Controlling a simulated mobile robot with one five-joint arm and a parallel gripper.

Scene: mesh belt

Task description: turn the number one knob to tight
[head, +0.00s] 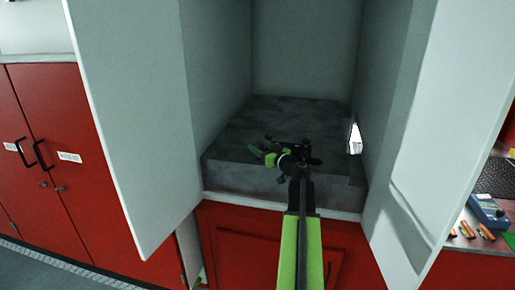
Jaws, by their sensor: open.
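My arm reaches up from the bottom of the head view into an open white cabinet (300,50). My gripper (268,152) is at its far end, over a dark grey slab-like block (240,170) on the cabinet floor. The gripper is open, and I see nothing held in it. It is small and dark here, so its fingers are hard to make out. I cannot pick out a number one knob or its markings. The arm and gripper hide part of the block's top and front.
The cabinet's left door (135,110) and right door (430,130) stand open on both sides of my arm. A small bright patch (354,138) shows at the right inner wall. Red cupboards (50,150) stand left. A blue device (487,212) lies on a bench at right.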

